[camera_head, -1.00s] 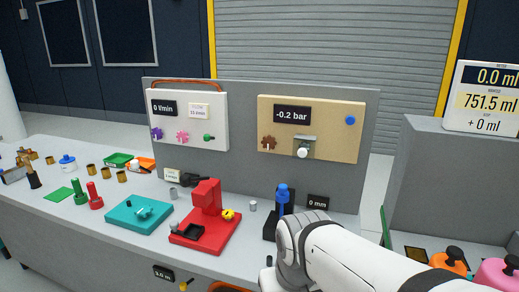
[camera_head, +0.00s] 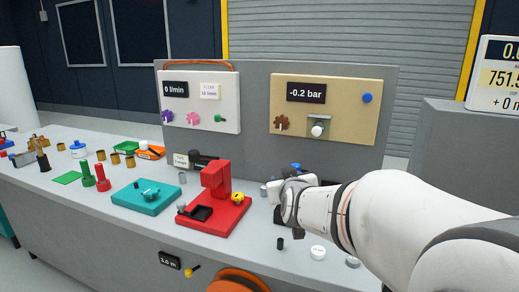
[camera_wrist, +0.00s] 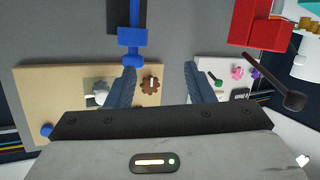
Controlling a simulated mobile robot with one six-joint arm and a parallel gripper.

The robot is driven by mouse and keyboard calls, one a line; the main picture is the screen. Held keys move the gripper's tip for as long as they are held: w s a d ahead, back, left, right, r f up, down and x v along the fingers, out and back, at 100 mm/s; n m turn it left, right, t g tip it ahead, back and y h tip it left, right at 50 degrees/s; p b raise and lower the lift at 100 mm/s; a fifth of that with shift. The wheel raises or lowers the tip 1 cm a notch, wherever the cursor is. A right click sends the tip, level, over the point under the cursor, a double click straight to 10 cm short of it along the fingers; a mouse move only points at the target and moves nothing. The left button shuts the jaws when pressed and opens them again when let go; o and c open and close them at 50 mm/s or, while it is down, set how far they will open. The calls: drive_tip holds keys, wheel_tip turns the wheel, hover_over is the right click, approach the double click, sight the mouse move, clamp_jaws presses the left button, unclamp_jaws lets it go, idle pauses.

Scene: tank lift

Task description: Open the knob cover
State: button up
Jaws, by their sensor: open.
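A tan panel (camera_head: 355,92) on the upright grey board carries a white round knob (camera_head: 317,131) on a small greyish plate. A grey strip (camera_head: 320,119) runs along the top of this plate; I cannot tell clearly whether it is the knob cover or how it sits. In the wrist view the panel (camera_wrist: 40,100) appears upside down, with the white knob (camera_wrist: 100,94) left of my left-hand finger. My gripper (camera_wrist: 158,76) is open with nothing between its fingers. In the head view the arm's end is low in front of the board, below the panel, its fingers hidden.
A brown knob (camera_head: 282,123) and a blue button (camera_head: 367,98) flank the white knob. A blue fixture (camera_wrist: 133,37) is close to my gripper. A red stand (camera_head: 216,205) is left of the arm. Small loose parts lie on the table's front.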

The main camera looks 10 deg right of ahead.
drive_tip(key=w+d+t+h, duration=0.1)
drive_tip(key=w+d+r+t+h+b, duration=0.1)
drive_tip(key=w+d+h+b, duration=0.1)
drive_tip(key=d, duration=0.1)
drive_tip(key=shift+d+r+m+t, duration=0.1)
drive_tip(key=shift+r+m+t, duration=0.2)
drive_tip(key=shift+m+t, duration=0.1)
drive_tip(key=m+t+h+b, duration=0.2)
drive_tip(key=h, duration=0.3)
approach(316, 133)
drive_tip(key=w+d, duration=0.1)
drive_tip(key=w, duration=0.1)
drive_tip(key=shift+n, duration=0.3)
drive_tip(key=x, duration=0.7)
drive_tip(key=shift+r+p, duration=0.3)
drive_tip(key=shift+r, duration=0.1)
drive_tip(key=shift+s, duration=0.1)
clamp_jaws()
